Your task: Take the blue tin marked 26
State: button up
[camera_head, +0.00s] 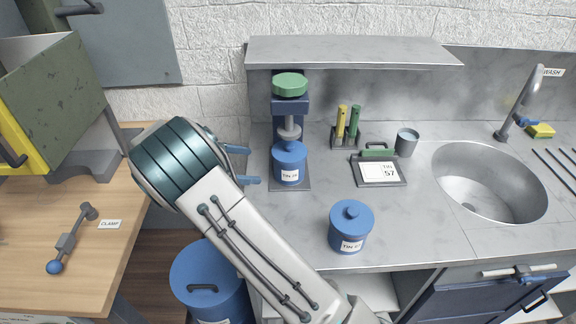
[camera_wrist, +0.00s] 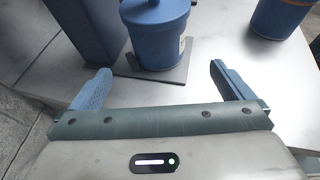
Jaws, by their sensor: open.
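A blue tin (camera_head: 290,165) stands upright on the plate of a bench press, under its spindle. Its white label starts with TIN, and its number looks like 26 but is small. It also shows in the wrist view (camera_wrist: 157,38), ahead of the fingers. A second blue lidded tin (camera_head: 350,232) stands at the counter's front; its number is hard to read. My gripper (camera_head: 250,165) is open and empty, to the left of the press tin, and apart from it. In the wrist view, my fingers (camera_wrist: 161,70) are spread, with the tin beyond the gap between them.
The press has a green knob (camera_head: 290,84) and a dark blue column (camera_wrist: 88,28). A stand marked 57 (camera_head: 381,172), a rack with yellow and green handles (camera_head: 347,130) and a grey cup (camera_head: 406,142) lie to the right. A shelf (camera_head: 350,50) overhangs. A sink (camera_head: 488,182) is further right.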

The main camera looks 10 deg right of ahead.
aim_at(287, 167)
jog(key=x, duration=0.7)
jog(key=shift+d+p, duration=0.1)
jog(key=shift+p, duration=0.3)
jog(key=shift+p+x, duration=0.7)
jog(key=shift+x, duration=2.05)
jog(key=shift+w+f, duration=0.1)
jog(key=shift+c, duration=0.3)
jog(key=c, duration=1.1)
jog(key=shift+c, duration=0.2)
